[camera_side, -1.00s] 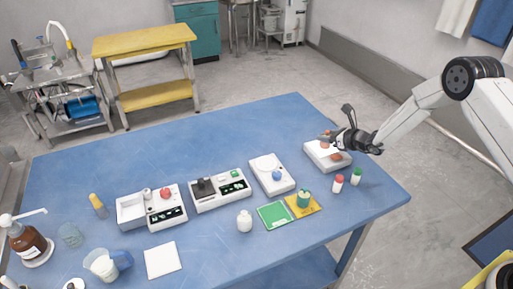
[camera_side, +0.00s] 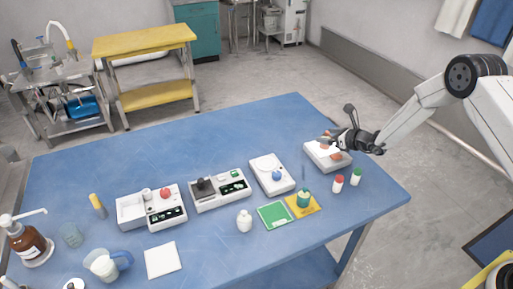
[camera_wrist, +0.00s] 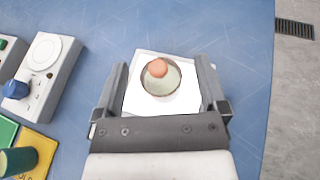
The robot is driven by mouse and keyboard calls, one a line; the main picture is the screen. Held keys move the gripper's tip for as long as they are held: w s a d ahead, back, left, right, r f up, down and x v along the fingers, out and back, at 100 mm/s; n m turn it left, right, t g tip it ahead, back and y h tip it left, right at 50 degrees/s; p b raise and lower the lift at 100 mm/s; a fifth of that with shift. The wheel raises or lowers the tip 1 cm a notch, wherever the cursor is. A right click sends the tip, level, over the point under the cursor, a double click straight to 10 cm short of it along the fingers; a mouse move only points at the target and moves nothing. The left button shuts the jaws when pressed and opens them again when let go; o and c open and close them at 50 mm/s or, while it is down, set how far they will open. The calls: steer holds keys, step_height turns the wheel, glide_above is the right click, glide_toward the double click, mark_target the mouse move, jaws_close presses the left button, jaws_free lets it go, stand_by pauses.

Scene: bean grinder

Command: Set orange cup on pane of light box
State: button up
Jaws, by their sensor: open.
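The light box (camera_side: 318,162) is a white box at the right of the table. Its bright white pane (camera_wrist: 200,101) shows in the wrist view. Orange patches also show at the light box in the side view, partly behind my gripper (camera_side: 329,139). My gripper is open above the light box, its fingers (camera_wrist: 163,92) on either side of the cup.
A white device with a blue knob (camera_side: 276,175) stands left of the light box. A green-topped container (camera_side: 303,198) stands on a yellow pad (camera_side: 317,209). Red-capped (camera_side: 338,183) and green-capped (camera_side: 355,177) bottles stand close in front. The back of the blue table (camera_side: 220,128) is clear.

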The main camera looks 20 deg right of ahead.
steer(key=v, duration=1.1)
steer(key=shift+s, duration=0.2)
stand_by(0.4)
steer(key=s+a+r+n+g+y, duration=0.3)
steer(key=s+a+n+g, duration=0.4)
steer(key=s+a+n, duration=0.4)
steer(key=s+d+r+n+g+h, duration=0.1)
steer(key=s+r+n+h, duration=0.1)
steer(key=s+n, duration=0.4)
steer(key=s+d+r+n+g+h, duration=0.1)
steer(key=s+n+h, duration=0.4)
steer(key=n, duration=1)
step_height(320, 180, up, 3)
steer(key=shift+s+f+g, duration=0.15)
steer(key=shift+s+g, duration=0.35)
steer(key=shift+s, duration=0.2)
